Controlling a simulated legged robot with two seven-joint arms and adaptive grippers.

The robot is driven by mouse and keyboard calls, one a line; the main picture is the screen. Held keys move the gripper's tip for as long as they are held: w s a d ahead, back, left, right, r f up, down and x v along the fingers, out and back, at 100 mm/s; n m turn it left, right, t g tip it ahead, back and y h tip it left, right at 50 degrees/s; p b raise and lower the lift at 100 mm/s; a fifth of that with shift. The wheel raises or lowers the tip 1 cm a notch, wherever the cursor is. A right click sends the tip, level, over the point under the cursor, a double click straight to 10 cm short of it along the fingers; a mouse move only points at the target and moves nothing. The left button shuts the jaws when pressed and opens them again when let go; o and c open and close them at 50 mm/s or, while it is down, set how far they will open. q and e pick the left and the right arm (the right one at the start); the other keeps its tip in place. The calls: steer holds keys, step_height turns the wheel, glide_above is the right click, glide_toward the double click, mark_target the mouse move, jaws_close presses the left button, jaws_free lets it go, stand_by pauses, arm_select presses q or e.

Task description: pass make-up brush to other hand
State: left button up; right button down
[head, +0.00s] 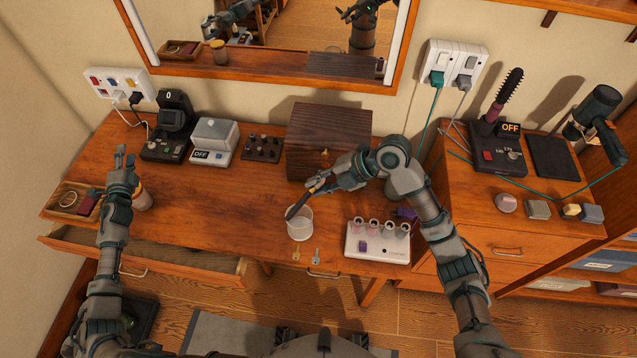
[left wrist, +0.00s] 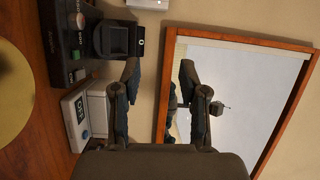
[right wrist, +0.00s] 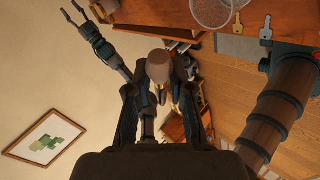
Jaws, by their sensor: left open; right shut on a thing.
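The make-up brush (head: 297,206) is held in my right gripper (head: 322,183), above the middle of the vanity table. Its dark end slants down to the left and overlaps the rim of a clear cup (head: 300,225) in the head view. In the right wrist view, the brush's rounded brownish end (right wrist: 160,68) shows between the fingers of my right gripper (right wrist: 160,100), and the cup (right wrist: 218,10) appears apart from it. My left gripper (head: 122,160) is raised over the table's left side, open and empty. The left wrist view shows its spread fingers (left wrist: 158,95) with nothing between them.
A wooden box (head: 328,140) stands behind my right gripper. A white holder with small cups (head: 378,245) is to the right, and two keys (head: 306,256) lie at the front edge. A small tray (head: 68,203) and a jar (head: 141,198) are near my left arm. A drawer (head: 150,258) is open.

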steer(key=shift+d, duration=0.15)
arm_select(q)
steer(key=s+a+f+n+g+y, duration=0.3)
steer(key=s+a+f+n+g, duration=0.15)
steer(key=s+a, duration=0.35)
steer(key=s+a+f+n+g+y, duration=0.35)
steer(key=s+a+f+n, duration=0.2)
steer(key=s+a, duration=0.3)
arm_select(e)
steer(key=shift+d, duration=0.1)
arm_select(q)
steer(key=s+f+n+g+h, duration=0.1)
steer(key=s+f+n+g, duration=0.3)
steer(key=s+f, duration=1)
steer(key=s+d+f+m+g+h, duration=0.1)
steer(key=s+d+f+g+h, duration=0.2)
steer(key=d+f, duration=0.9)
steer(key=s+d+f+m+h, duration=0.1)
steer(key=s+d+f+h, duration=0.3)
steer(key=d+f, duration=0.85)
steer(key=s+d+f+h, duration=0.1)
steer(key=s+d+h, duration=0.1)
steer(key=d, duration=1.5)
steer(key=s+d+g+h, duration=0.1)
steer(key=s+d+h, duration=0.1)
steer(key=d, duration=1.5)
steer(key=shift+s+d+f, duration=0.25)
steer(key=shift+s+f, duration=0.1)
